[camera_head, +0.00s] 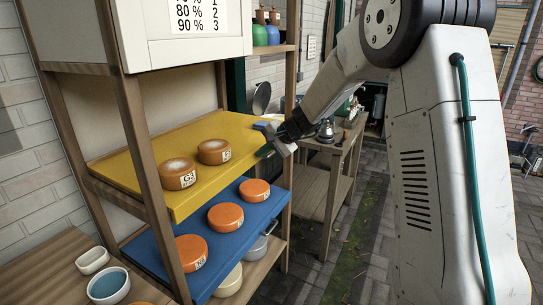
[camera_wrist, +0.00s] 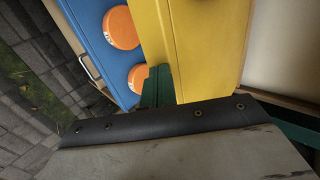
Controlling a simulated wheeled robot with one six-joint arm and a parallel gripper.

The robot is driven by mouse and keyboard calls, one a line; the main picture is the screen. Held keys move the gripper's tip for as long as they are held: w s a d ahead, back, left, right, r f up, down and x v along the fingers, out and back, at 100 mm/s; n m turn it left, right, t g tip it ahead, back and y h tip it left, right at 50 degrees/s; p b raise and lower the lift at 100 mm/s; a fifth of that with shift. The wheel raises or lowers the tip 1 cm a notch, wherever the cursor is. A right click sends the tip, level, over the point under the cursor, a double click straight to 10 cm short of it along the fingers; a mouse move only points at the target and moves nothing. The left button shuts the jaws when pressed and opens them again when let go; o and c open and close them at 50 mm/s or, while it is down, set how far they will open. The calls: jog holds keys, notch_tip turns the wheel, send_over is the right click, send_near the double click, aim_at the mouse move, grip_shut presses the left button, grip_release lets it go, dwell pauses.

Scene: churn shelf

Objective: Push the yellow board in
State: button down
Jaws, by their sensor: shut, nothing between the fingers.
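The yellow board (camera_head: 224,185) lies on the upper shelf level, its front edge sticking out past the near wooden post. It carries two brown cheeses, one marked G3 (camera_head: 178,174) and another (camera_head: 214,152). My gripper (camera_head: 271,145) is shut and empty at the board's right end, by its front edge. In the wrist view the yellow board (camera_wrist: 200,50) fills the upper middle, and my green fingertips (camera_wrist: 158,88) are close to its edge. I cannot tell whether they touch it.
A blue board (camera_head: 225,235) with several orange cheeses, including one (camera_head: 225,217), sits one level below and also sticks out. A pot (camera_head: 252,248) and a cream container stand lower down. Wooden posts frame the shelf. A side table (camera_head: 323,195) stands right of it. The paving in front is open.

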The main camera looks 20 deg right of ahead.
jog(key=shift+w+a, duration=0.3)
jog(key=shift+w, duration=0.1)
jog(key=shift+a+r, duration=0.15)
jog(key=s+d+f+v, duration=0.1)
jog(key=s+f+v, duration=0.1)
jog(key=v, duration=1.1)
jog(key=s+a+n+g+h, duration=0.2)
jog(key=s+n, duration=0.1)
jog(key=s, duration=1)
jog(key=s+a+n+g+h, duration=0.2)
jog(key=s+a+n, duration=0.1)
jog(key=s, duration=1.1)
jog(key=s+a+n+g+h, duration=0.2)
jog(key=s+n, duration=0.2)
jog(key=s, duration=1)
jog(key=shift+a, duration=0.4)
